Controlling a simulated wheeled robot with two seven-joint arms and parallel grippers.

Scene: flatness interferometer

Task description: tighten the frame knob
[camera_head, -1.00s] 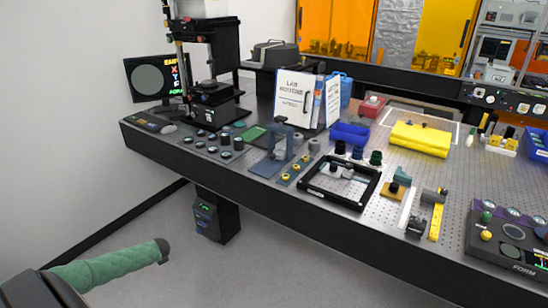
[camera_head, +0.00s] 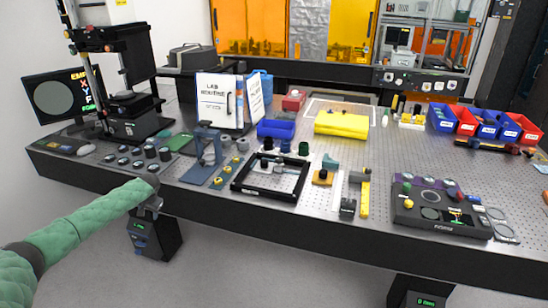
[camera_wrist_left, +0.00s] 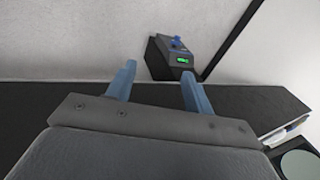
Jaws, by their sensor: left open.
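The black square frame (camera_head: 236,188) lies flat on the perforated table, left of centre in the head view. Small dark and pale parts sit inside it; I cannot tell which of them is the frame knob. My left gripper (camera_head: 150,208) is at the end of the green-sleeved arm, near the table's front edge, left of the frame and apart from it. In the left wrist view its two blue-grey fingers (camera_wrist_left: 157,88) are spread with nothing between them. My right gripper is not in view.
A blue-grey stand (camera_head: 207,150) and several small dark cylinders stand left of the frame. A black control panel (camera_head: 440,222) with knobs is at right. A box with a green display (camera_head: 155,238) is below the table edge.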

